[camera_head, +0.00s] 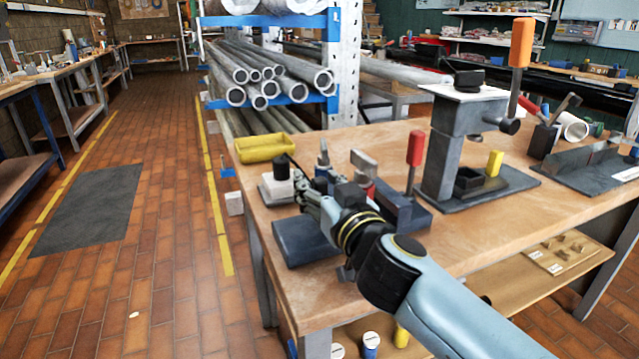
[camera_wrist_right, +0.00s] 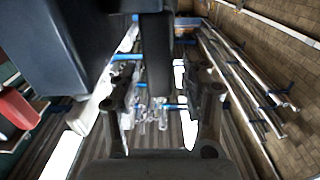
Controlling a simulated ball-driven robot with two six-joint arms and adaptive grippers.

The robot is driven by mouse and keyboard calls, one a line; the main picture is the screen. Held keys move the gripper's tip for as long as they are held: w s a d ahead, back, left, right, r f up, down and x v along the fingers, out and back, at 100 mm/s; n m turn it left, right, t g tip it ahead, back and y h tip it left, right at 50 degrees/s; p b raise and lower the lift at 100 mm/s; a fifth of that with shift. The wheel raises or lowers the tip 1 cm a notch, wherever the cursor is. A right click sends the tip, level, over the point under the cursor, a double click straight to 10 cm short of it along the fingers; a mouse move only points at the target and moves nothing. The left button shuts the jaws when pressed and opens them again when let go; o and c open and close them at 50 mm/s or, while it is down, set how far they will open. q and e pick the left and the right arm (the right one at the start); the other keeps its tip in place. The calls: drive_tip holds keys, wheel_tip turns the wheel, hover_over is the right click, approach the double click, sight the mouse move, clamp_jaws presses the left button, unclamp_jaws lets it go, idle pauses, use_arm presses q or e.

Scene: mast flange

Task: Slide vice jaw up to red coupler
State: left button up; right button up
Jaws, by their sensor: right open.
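A dark blue-grey vice block (camera_head: 402,207) stands on the wooden bench, with a red-handled lever (camera_head: 415,148) rising above it. A small red part, likely the coupler (camera_head: 371,189), shows just left of that block, mostly hidden. My right gripper (camera_head: 318,190) is at the left side of the vice, partly hidden by my own wrist. In the right wrist view its two fingers (camera_wrist_right: 160,88) are spread apart. A dark upright bar (camera_wrist_right: 157,45) shows between them, and a large dark block (camera_wrist_right: 60,45) is at upper left. I cannot tell whether the fingers touch the bar. My left gripper is out of view.
A yellow tray (camera_head: 264,148) lies at the bench's back left. A dark plate (camera_head: 300,243) lies near the left edge. Right of the vice stands a grey press (camera_head: 450,150) with an orange handle (camera_head: 521,42). Bare bench wood (camera_head: 500,225) is at front right.

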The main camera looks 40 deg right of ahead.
clamp_jaws()
drive_tip(key=shift+s+d+r+p, duration=0.15)
drive_tip(key=shift+s+d+p, duration=0.05)
drive_tip(key=shift+d+p, duration=0.5)
drive_tip(key=shift+s+d, duration=0.1)
drive_tip(key=shift+d, duration=0.35)
drive_tip(key=c, duration=0.5)
unclamp_jaws()
drive_tip(key=o, duration=0.5)
drive_tip(key=shift+s+d, duration=0.1)
drive_tip(key=shift+d, duration=0.05)
